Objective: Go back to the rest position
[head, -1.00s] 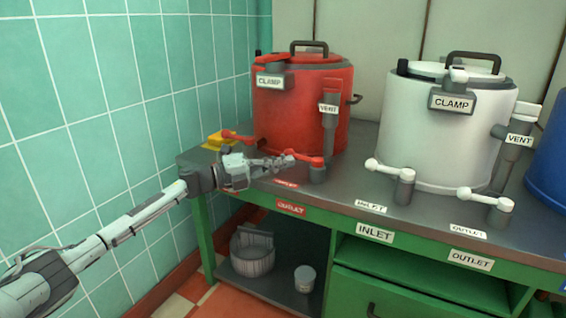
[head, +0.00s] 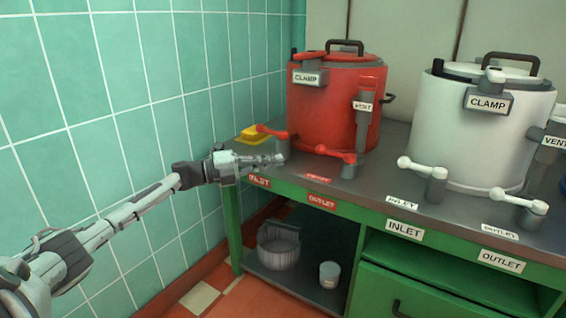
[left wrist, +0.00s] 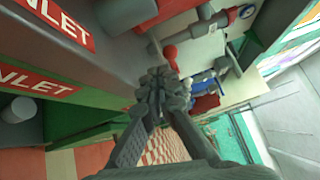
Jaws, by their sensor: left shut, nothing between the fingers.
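My left gripper (head: 272,159) is shut and empty. In the head view it is just in front of the bench's left end, near the red inlet valve handle (head: 272,132) of the red kettle (head: 325,110). It also shows in the left wrist view (left wrist: 158,82), with its fingers together and the bench edge to their left. The red outlet valve handle (head: 336,154) stands to the right of the gripper, apart from it. My right gripper is in neither view.
A grey-topped green bench (head: 385,170) carries the red kettle, a white kettle (head: 480,130) and a yellow block (head: 250,134). A bucket (head: 278,250) and a small tub (head: 329,274) sit on the lower shelf. A tiled wall (head: 130,100) is on the left. The floor before the bench looks clear.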

